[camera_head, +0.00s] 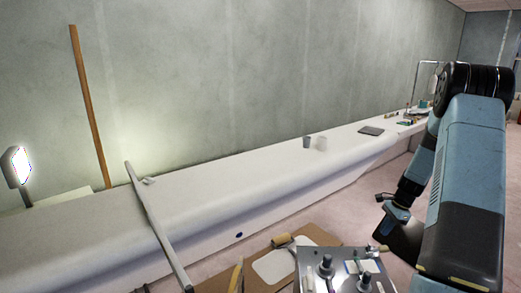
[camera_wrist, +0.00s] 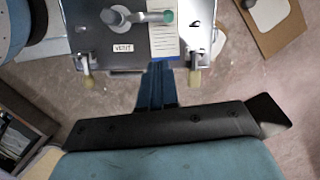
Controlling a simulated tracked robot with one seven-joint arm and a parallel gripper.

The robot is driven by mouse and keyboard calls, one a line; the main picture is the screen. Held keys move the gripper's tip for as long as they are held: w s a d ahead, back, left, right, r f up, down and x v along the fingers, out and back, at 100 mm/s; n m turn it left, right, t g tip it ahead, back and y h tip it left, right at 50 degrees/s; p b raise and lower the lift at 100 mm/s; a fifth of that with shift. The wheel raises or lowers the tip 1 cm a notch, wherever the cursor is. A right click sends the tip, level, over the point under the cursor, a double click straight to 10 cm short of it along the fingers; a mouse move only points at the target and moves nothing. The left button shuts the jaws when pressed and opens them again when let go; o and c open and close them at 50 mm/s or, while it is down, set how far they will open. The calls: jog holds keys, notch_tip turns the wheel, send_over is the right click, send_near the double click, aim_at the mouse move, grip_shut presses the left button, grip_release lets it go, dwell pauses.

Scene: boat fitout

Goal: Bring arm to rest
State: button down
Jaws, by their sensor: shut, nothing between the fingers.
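My gripper (camera_head: 388,226) hangs at the right in the head view, below my folded blue and black arm. It points down beside the metal panel and is small and dark there. In the wrist view, the narrow blue fingers (camera_wrist: 156,82) look close together, with nothing visible held between them. The upper arm bends over at the top right and hides part of the room behind it.
A metal panel (camera_head: 312,262) with knobs and a card stands close left of my gripper. A brown board (camera_head: 322,238) with a white sheet and roller lies beyond. The long white hull (camera_head: 225,200) runs along the wall, with cups (camera_head: 307,142) and a dark flat object (camera_head: 371,131) on top.

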jog(key=s+a+r+n+t+h, duration=0.1)
jog(key=s+a+r+n, duration=0.3)
jog(key=r, duration=0.5)
jog(key=s+a+r+n+h, duration=0.1)
jog(key=s+a+r+n, duration=0.1)
jog(key=a+r, duration=0.6)
jog(key=s+a+r+n+t, duration=0.1)
jog(key=s+a+r+n, duration=0.2)
jog(key=r, duration=0.7)
jog(key=s+a+r+n+t, duration=0.1)
jog(key=s+a+r+n, duration=0.1)
jog(key=s, duration=0.5)
jog(key=s+a+r+n+t, duration=0.1)
jog(key=s+a+r+n, duration=0.2)
jog(key=s+a, duration=0.3)
jog(key=s+a+r+n+t+h, duration=0.1)
jog(key=s+a+r+n, duration=0.2)
jog(key=s, duration=0.7)
jog(key=shift+a+r, duration=0.4)
jog(key=shift+r, duration=0.25)
jog(key=shift+s, duration=0.1)
